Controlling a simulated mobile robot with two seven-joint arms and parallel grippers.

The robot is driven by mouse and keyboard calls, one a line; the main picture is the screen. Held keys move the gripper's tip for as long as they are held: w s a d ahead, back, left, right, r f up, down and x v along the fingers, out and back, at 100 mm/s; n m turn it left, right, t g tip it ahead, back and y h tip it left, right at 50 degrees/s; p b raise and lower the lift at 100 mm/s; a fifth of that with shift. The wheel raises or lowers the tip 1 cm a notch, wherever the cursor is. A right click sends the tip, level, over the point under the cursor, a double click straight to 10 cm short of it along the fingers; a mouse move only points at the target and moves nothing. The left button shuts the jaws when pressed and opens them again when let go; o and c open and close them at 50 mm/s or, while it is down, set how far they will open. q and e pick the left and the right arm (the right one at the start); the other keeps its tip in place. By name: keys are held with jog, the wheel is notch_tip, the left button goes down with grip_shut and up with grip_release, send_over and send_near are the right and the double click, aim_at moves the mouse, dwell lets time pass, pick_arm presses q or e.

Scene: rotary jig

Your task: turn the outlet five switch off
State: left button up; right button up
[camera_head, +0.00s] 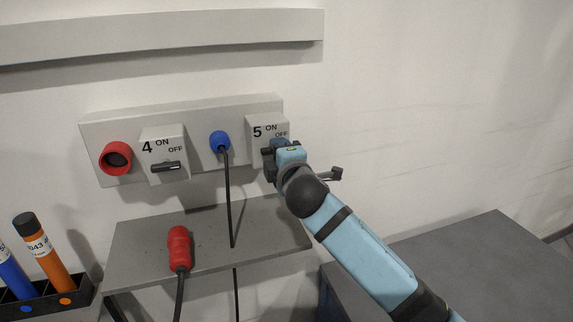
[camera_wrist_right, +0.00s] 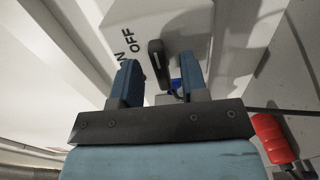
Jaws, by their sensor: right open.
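The outlet five switch box (camera_head: 258,129), marked 5, ON and OFF, is at the right end of the wall panel. My right gripper (camera_head: 270,153) is in front of it and hides most of its handle in the head view. In the right wrist view, the black switch handle (camera_wrist_right: 156,58) stands out from the box (camera_wrist_right: 185,20) near the OFF lettering. The open blue fingers of my right gripper (camera_wrist_right: 158,75) are on either side of the handle, with visible gaps. Which marking the handle points to is hard to tell. My left gripper is out of view.
The outlet four switch (camera_head: 165,166) and a red socket (camera_head: 116,158) are further left. A blue plug (camera_head: 220,142) with a hanging cable is left of box five. A red plug (camera_head: 179,248) lies on the grey shelf (camera_head: 135,250) below.

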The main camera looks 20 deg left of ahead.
jog(key=b+v, duration=0.2)
jog(key=v, duration=1.1)
jog(key=shift+s+d, duration=0.15)
jog(key=s+d+f+m+g+h+p, duration=0.1)
jog(key=s+d+f+m+h, duration=0.1)
jog(key=d+f+m, duration=0.75)
jog(key=s+d+f+m+g+h+p, duration=0.1)
jog(key=s+d+f+m, duration=0.2)
jog(key=f, duration=1.1)
jog(key=s+d+f+m+g+h+p, duration=0.2)
jog(key=s+d+f+m, duration=0.7)
jog(key=s+d+f, duration=0.9)
jog(key=shift+h, duration=0.9)
jog(key=shift+s, duration=0.1)
